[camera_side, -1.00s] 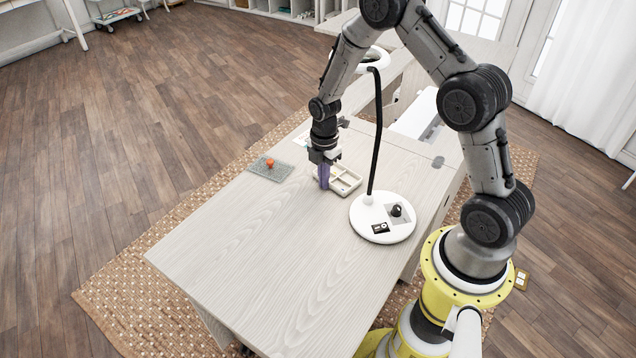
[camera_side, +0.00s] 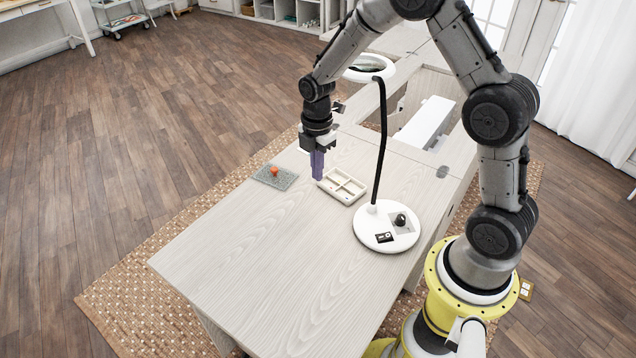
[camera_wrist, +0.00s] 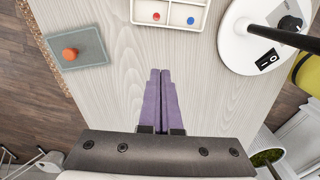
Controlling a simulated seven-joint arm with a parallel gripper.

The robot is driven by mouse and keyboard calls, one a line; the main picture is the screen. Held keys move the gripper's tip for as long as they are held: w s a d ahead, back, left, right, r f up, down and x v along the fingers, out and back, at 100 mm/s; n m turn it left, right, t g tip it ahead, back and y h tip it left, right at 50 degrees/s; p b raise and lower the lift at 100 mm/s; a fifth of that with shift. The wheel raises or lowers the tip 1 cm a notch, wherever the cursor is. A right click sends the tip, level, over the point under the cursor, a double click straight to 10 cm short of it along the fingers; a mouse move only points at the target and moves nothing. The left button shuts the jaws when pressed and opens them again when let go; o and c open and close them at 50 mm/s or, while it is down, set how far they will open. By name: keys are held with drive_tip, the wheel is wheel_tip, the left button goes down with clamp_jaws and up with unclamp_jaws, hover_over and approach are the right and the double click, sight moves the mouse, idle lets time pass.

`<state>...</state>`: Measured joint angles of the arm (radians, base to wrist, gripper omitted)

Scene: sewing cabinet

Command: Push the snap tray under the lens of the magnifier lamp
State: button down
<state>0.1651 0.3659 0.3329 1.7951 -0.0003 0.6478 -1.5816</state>
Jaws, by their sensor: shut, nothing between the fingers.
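The snap tray (camera_side: 343,186) is a small cream tray with compartments, flat on the pale wooden table beside the magnifier lamp's base (camera_side: 386,228). The wrist view shows the tray's near wall (camera_wrist: 170,27) at the top, with a red and a blue piece in its compartments. The lamp's ring-shaped lens head (camera_side: 369,67) is high on a black gooseneck; I cannot tell exactly which spot lies beneath it. My gripper (camera_side: 317,177) is shut and empty, its purple fingers pointing down near the tray's left end. In the wrist view the fingertips (camera_wrist: 160,72) are apart from the tray.
A grey mat (camera_side: 285,182) with an orange-red knob (camera_side: 274,171) lies left of the tray. The lamp base (camera_wrist: 240,55) stands to the tray's right in the wrist view. The front of the table (camera_side: 270,270) is clear.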

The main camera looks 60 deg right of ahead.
drive_tip(key=s+a+g+h, duration=0.15)
drive_tip(key=a+h, duration=0.25)
drive_tip(key=h, duration=0.4)
drive_tip(key=n+t+h, duration=0.1)
approach(332, 193)
wheel_tip(332, 193, down, 5)
drive_tip(key=shift+s+d+r, duration=0.15)
drive_tip(key=shift+s+r, duration=0.05)
drive_tip(key=shift+d+r, duration=0.15)
drive_tip(key=shift+d, duration=1.75)
